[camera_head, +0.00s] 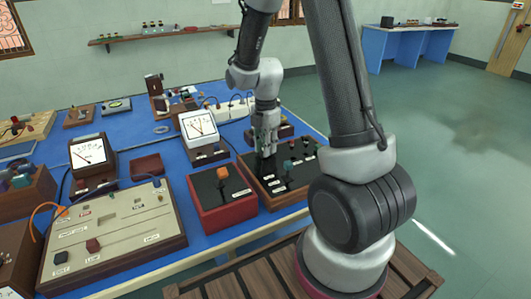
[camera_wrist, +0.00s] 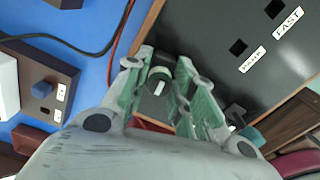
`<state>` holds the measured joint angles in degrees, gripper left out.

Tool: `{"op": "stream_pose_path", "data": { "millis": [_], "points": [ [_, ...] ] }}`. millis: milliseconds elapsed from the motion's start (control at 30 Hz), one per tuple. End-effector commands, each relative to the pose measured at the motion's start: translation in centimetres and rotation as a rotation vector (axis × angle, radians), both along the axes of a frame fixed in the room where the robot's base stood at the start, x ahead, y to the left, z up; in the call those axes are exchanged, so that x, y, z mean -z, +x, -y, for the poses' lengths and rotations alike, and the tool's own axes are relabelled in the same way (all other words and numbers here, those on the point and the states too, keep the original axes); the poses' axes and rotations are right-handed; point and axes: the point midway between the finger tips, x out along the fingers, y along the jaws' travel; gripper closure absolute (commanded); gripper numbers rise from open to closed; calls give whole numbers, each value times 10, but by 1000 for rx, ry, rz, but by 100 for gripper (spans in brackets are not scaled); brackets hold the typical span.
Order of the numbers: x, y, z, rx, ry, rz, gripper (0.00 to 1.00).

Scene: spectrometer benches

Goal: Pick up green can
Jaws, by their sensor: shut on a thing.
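My gripper (camera_head: 265,148) points down over the dark wood-framed panel (camera_head: 304,174) on the blue bench. In the head view the piece is mostly hidden by my gripper.
A red box with an orange knob (camera_head: 223,173) stands just left of the panel, and a white meter (camera_head: 198,126) stands behind it. A beige console (camera_head: 110,228) lies at the front left. Red and black cables (camera_wrist: 118,38) run beside the panel. The floor at right is clear.

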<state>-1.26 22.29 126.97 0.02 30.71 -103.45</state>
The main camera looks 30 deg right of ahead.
Motion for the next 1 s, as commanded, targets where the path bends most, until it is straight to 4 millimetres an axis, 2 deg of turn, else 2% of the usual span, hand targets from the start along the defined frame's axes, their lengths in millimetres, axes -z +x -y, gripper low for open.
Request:
{"op": "stream_pose_path", "data": {
  "millis": [133, 233, 300, 333, 600, 800, 1000],
  "points": [
    [-1, 0, 0, -2, 0, -1, 97],
    [-10, 1, 0, -2, 0, 2, 97],
    [-22, 1, 0, -2, -1, 4, 97],
    [-28, 1, 0, -2, -1, 5, 100],
    [-83, 1, 0, -1, 0, 4, 100],
    [-104, 0, 0, -1, 0, 2, 100],
    [-115, 1, 0, -1, 0, 1, 100]
  ]
}}
